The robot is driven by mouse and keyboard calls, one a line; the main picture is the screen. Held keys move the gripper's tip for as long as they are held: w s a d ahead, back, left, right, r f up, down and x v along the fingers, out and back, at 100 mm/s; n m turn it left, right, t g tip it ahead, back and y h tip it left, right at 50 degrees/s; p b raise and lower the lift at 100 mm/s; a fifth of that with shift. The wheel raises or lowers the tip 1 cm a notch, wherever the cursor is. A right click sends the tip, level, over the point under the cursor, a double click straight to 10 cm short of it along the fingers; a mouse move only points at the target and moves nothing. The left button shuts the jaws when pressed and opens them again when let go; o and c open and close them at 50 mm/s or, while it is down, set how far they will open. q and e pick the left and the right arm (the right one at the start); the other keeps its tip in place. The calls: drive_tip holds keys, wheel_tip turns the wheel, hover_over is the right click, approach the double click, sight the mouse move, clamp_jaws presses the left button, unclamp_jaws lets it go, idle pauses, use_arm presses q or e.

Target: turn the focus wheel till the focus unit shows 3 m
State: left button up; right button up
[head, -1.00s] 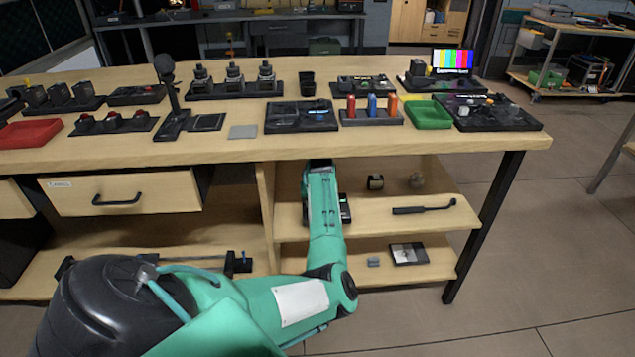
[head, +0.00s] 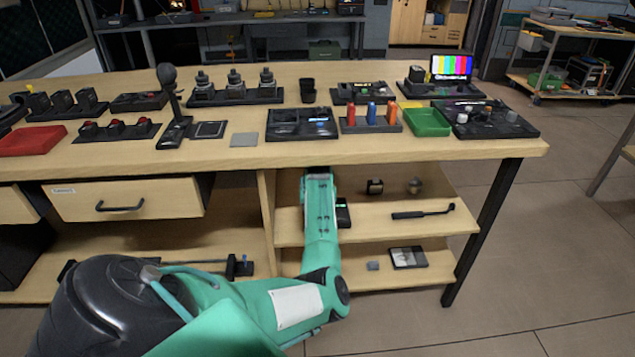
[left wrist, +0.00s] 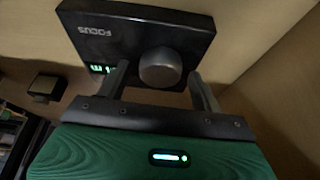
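The focus unit (left wrist: 110,28) is a black box marked FOCUS, seen upside down in the left wrist view. Its round grey focus wheel (left wrist: 160,67) stands out from the face. A small green-lit display (left wrist: 98,69) is partly covered by a finger, so I cannot read its full value. My left gripper (left wrist: 161,84) is open, with one finger on each side of the wheel and visible gaps to it. In the head view the unit (head: 343,214) shows partly on the upper shelf, beside my left arm, whose gripper is hidden there. My right gripper is not in view.
The unit is on the shelf (head: 385,231) under the worktop (head: 420,152), so there is a ceiling above. A small dark block (head: 375,187), a round object (head: 415,186) and a black handle-like tool (head: 422,212) lie to its right. A dark block (left wrist: 45,88) shows in the wrist view.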

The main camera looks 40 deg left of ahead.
use_arm(q)
drive_tip(key=shift+r, duration=0.1)
drive_tip(key=shift+d+r, duration=0.1)
drive_tip(key=shift+r, duration=0.15)
drive_tip(key=p+v, duration=0.1)
drive_tip(key=v, duration=0.1)
drive_tip(key=shift+s+d+r, duration=0.1)
drive_tip(key=shift+s+r, duration=0.1)
drive_tip(key=shift+r, duration=0.1)
drive_tip(key=s+d+p, duration=0.1)
drive_tip(key=s+d, duration=0.7)
drive_tip(key=shift+d+f+p, duration=0.2)
drive_tip(key=shift+d+p, duration=0.15)
drive_tip(key=shift+p, duration=0.05)
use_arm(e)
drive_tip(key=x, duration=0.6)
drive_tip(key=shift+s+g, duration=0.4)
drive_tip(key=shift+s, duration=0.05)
use_arm(q)
drive_tip(key=shift+s, duration=0.1)
